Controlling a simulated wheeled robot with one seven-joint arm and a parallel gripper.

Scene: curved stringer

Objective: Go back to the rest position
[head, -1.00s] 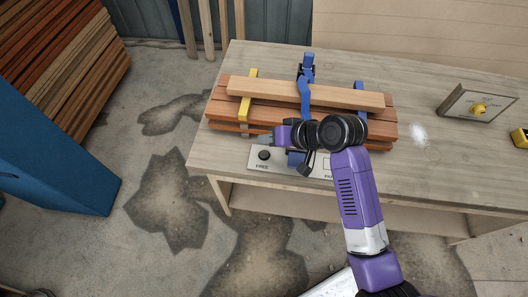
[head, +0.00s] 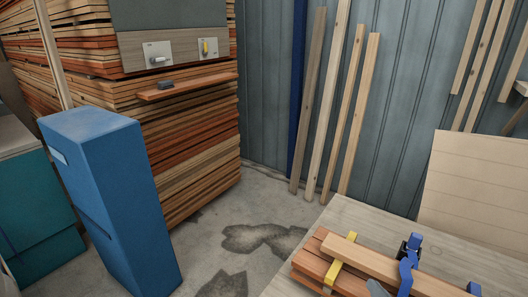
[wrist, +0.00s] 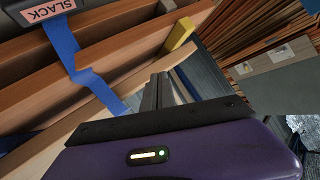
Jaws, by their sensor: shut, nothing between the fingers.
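My gripper (wrist: 161,82) shows in the wrist view, with its purple body (wrist: 175,155) along the bottom and dark fingers pointing up. The fingers are shut and empty. Behind them are the long wooden strips (wrist: 130,50) with a blue clamp (wrist: 95,85) and a yellow clamp (wrist: 180,33). I cannot tell how far the fingers are from the strips. In the head view, the strips (head: 345,258) lie on the workbench at the bottom right. The gripper cannot be made out there.
The workbench (head: 360,219) fills the lower right. A tall blue box (head: 115,190) stands at left, before a large stack of boards (head: 190,150). Loose planks (head: 340,110) lean on the grey wall. Stained concrete floor (head: 265,200) lies open between box and bench.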

